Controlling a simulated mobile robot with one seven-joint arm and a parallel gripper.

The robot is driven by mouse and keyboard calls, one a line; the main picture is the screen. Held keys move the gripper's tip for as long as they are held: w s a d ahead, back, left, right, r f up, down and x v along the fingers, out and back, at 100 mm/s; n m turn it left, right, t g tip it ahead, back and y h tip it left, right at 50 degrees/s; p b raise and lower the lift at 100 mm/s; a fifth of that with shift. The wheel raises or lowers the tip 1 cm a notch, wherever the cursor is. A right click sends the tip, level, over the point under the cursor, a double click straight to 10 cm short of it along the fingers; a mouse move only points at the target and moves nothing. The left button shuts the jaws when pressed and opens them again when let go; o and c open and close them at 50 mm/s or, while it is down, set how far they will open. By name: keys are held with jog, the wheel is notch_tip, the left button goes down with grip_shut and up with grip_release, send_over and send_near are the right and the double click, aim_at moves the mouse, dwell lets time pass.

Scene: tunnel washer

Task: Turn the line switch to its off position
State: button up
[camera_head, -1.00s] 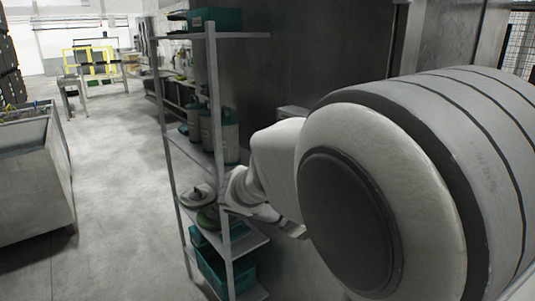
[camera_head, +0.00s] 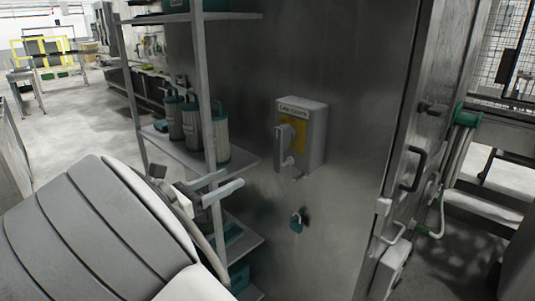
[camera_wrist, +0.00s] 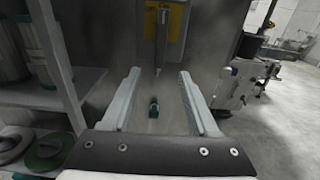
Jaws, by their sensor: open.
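The line switch (camera_head: 301,135) is a grey box with a yellow plate and a grey rotary handle (camera_head: 286,137), mounted on the dark metal wall. In the wrist view the line switch (camera_wrist: 166,30) shows at the top, cut off by the frame edge, beyond my fingers. My gripper (camera_head: 226,187) is below and left of the switch in the head view, apart from it, open and empty. In the wrist view my gripper (camera_wrist: 156,78) has its two fingers spread wide. A teal padlock (camera_head: 296,222) hangs on the wall below the switch and also shows between the fingers (camera_wrist: 154,106).
A metal shelf (camera_head: 207,100) with teal-topped canisters (camera_head: 191,125) stands close left of my gripper. A metal door with a black handle (camera_head: 413,168) is right of the switch.

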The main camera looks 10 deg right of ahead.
aim_at(277, 156)
jog(key=x, duration=1.7)
jog(key=shift+d+b, duration=0.2)
jog(key=shift+b, duration=0.1)
grip_shut()
dwell(0.6)
